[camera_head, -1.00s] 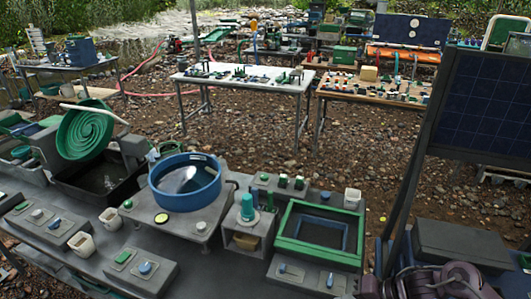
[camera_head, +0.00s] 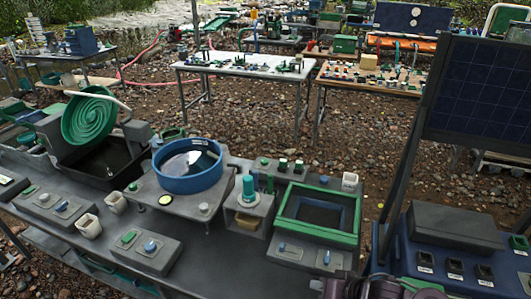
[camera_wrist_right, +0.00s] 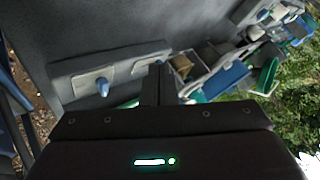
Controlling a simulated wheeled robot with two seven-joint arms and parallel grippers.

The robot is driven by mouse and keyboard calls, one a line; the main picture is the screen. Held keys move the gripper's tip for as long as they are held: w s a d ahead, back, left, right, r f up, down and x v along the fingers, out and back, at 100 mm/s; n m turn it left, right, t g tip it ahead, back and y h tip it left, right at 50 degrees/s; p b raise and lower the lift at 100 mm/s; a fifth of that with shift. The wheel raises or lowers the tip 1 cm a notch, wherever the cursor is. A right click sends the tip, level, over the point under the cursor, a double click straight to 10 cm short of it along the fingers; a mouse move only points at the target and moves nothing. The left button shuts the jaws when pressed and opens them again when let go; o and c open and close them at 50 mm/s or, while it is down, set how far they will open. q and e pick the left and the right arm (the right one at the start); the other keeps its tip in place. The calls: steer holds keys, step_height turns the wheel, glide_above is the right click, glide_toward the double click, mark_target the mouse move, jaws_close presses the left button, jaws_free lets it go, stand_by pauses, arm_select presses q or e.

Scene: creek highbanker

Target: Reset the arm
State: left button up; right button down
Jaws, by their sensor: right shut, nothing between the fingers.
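My right arm, dark purple, shows only at the bottom edge of the head view (camera_head: 375,289); its fingertips cannot be made out there. In the right wrist view my right gripper (camera_wrist_right: 158,85) shows its dark fingers together, with nothing between them. Behind the fingers is a grey panel with a blue knob (camera_wrist_right: 103,88). My left gripper is not in view.
A grey bench holds a blue round tub (camera_head: 187,170), a green-framed tray (camera_head: 352,232), a green spiral pan (camera_head: 88,118) and small switch boxes. A dark blue unit (camera_head: 400,255) and a solar panel (camera_head: 480,90) stand at right. Gravel lies behind.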

steer(key=s+d+r+n+g+h, duration=0.1)
steer(key=s+d+r+g+h, duration=0.15)
steer(key=s, duration=0.45)
steer(key=s+d+r+n+g+h, duration=0.1)
steer(key=s+d+r+h, duration=0.1)
steer(key=s+d+h, duration=0.3)
step_height(320, 180, down, 28)
steer(key=s+a+y, duration=0.1)
steer(key=s+a, duration=0.1)
steer(key=s, duration=0.1)
steer(key=s+d+f+g, duration=0.1)
steer(key=s+d+f, duration=0.1)
steer(key=s+f, duration=0.8)
steer(key=s+d+f+g, duration=0.1)
steer(key=s+d+f, duration=0.1)
steer(key=s+f, duration=0.8)
steer(key=shift+s, duration=0.1)
